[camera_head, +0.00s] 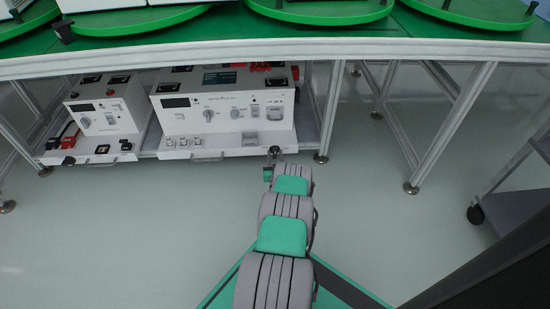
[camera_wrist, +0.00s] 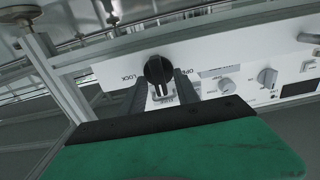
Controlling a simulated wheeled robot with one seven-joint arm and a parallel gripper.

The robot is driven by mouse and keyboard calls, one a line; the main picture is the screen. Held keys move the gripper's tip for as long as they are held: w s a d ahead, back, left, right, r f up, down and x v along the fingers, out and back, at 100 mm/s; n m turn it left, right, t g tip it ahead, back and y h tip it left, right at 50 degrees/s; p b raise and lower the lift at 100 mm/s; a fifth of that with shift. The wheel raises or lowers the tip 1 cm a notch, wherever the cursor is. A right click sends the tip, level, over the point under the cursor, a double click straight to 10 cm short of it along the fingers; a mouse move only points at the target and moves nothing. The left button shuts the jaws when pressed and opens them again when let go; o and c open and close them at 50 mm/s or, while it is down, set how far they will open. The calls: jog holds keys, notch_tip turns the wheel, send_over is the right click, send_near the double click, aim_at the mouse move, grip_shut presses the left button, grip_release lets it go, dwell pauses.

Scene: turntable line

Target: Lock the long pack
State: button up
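The wider white unit (camera_head: 222,110), which fits the name long pack, sits on the low shelf under the bench. In the wrist view its panel (camera_wrist: 212,86) is upside down. A round black knob (camera_wrist: 158,70) stands there between the printed words LOCK and OPEN; its exact setting is too small to tell. My gripper (camera_wrist: 159,89) is in front of the knob, its two dark fingers apart, one at each side of the knob's edge. I cannot tell whether they touch it. In the head view my gripper (camera_head: 269,170) is small at the unit's lower right corner.
A narrower white unit (camera_head: 105,120) stands to the left on the shelf. Green turntables (camera_head: 320,10) are on the bench above. Metal bench legs (camera_head: 331,110) rise just right of my gripper. A grey cart (camera_head: 510,208) is at the right. Floor between is clear.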

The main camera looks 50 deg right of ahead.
grip_shut()
dwell(0.4)
jog(key=shift+m, duration=0.4)
jog(key=m+b, duration=0.1)
jog(key=m, duration=0.2)
jog(key=shift+s+d+m, duration=0.1)
jog(key=shift+s+m, duration=0.05)
jog(key=shift+m, duration=0.15)
jog(key=shift+s+d+f+m, duration=0.1)
jog(key=shift+f+m, duration=0.05)
jog(key=shift+m, duration=3.2)
jog(key=shift+s+f+m, duration=0.1)
jog(key=shift+f+m, duration=0.05)
jog(key=shift+m, duration=3.2)
